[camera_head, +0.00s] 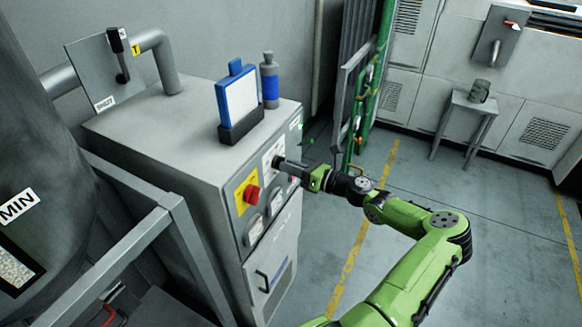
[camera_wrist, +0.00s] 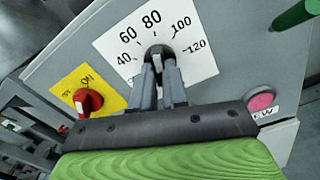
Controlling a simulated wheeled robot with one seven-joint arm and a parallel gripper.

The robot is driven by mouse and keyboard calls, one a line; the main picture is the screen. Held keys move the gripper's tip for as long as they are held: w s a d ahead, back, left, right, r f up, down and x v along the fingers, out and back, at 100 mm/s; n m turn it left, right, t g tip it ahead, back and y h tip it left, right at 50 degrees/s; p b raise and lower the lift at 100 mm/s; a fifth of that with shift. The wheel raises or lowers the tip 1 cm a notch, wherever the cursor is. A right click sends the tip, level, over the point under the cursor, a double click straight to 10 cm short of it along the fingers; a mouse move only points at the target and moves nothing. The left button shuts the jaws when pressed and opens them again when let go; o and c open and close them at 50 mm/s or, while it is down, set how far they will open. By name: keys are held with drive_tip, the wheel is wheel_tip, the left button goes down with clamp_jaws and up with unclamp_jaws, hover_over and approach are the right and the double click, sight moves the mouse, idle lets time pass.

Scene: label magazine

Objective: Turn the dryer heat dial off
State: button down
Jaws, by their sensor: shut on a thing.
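The heat dial (camera_wrist: 157,53) is a dark knob in the middle of a white scale plate (camera_wrist: 195,52) marked from 40 to 120. The plate is on the front face of the grey dryer cabinet (camera_head: 205,172). My gripper (camera_wrist: 160,64) is shut on the dial, with one finger on each side of it. In the head view my gripper (camera_head: 281,162) reaches the front panel from the right. The fingers hide part of the dial, and I cannot tell which number it points to.
A red switch (camera_wrist: 88,101) on a yellow ON plate is left of the dial. A pink button (camera_wrist: 261,98) is at the right. A blue-framed board (camera_head: 238,97) and a grey bottle (camera_head: 269,82) stand on the cabinet top. The floor right of the cabinet is open.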

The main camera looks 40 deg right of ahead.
drive_tip(key=shift+n, duration=0.4)
drive_tip(key=n+b, duration=1)
drive_tip(key=n, duration=1.3)
drive_tip(key=shift+f, duration=0.15)
drive_tip(key=shift+b, duration=0.3)
drive_tip(key=c, duration=1.1)
unclamp_jaws()
drive_tip(key=shift+c, duration=0.2)
